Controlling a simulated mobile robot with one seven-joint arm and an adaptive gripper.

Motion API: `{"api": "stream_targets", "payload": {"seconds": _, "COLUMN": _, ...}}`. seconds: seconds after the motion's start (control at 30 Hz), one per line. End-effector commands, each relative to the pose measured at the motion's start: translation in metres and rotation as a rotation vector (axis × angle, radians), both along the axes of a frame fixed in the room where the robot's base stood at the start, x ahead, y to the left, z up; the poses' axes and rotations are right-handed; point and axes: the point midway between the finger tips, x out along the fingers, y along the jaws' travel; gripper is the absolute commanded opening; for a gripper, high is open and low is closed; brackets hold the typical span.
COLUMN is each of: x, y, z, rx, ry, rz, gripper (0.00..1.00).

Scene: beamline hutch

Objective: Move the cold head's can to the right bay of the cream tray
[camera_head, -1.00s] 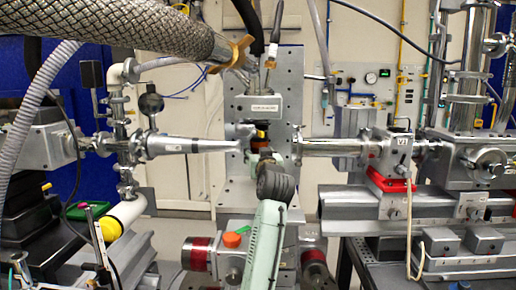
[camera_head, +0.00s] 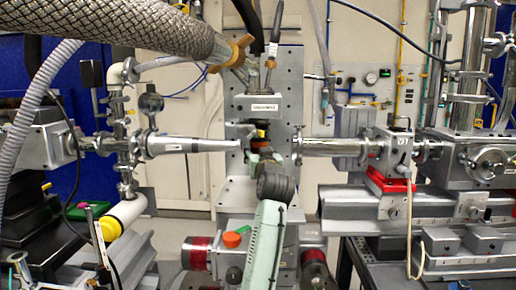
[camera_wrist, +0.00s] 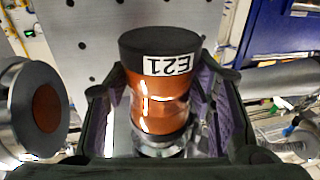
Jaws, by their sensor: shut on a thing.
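The can (camera_wrist: 158,108) is copper-orange with a black end and a white label reading E21, upside down in the wrist view. My gripper (camera_wrist: 167,80) is shut on it, with a purple-padded finger on each side. A silver round part shows at the can's lower end; I cannot tell whether the two touch. In the head view the can (camera_head: 260,143) is a small orange patch just below the cold head's labelled block (camera_head: 262,108), partly hidden by my gripper (camera_head: 262,156). The cream tray is not recognisable in either view.
A tapered metal beam pipe (camera_head: 190,144) comes close on the left, and another pipe (camera_head: 335,147) on the right. A drilled grey plate (camera_head: 290,85) stands behind. A braided hose (camera_head: 150,30) hangs over the upper left.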

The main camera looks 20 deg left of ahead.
Motion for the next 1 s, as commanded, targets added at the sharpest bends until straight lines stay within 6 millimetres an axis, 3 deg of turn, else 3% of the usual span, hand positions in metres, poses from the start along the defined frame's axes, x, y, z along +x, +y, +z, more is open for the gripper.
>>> {"api": "stream_targets", "payload": {"seconds": 1.0, "x": 0.000, "y": 0.000, "z": -0.014, "rx": 0.000, "ry": 0.001, "rz": 0.000, "gripper": 0.18}}
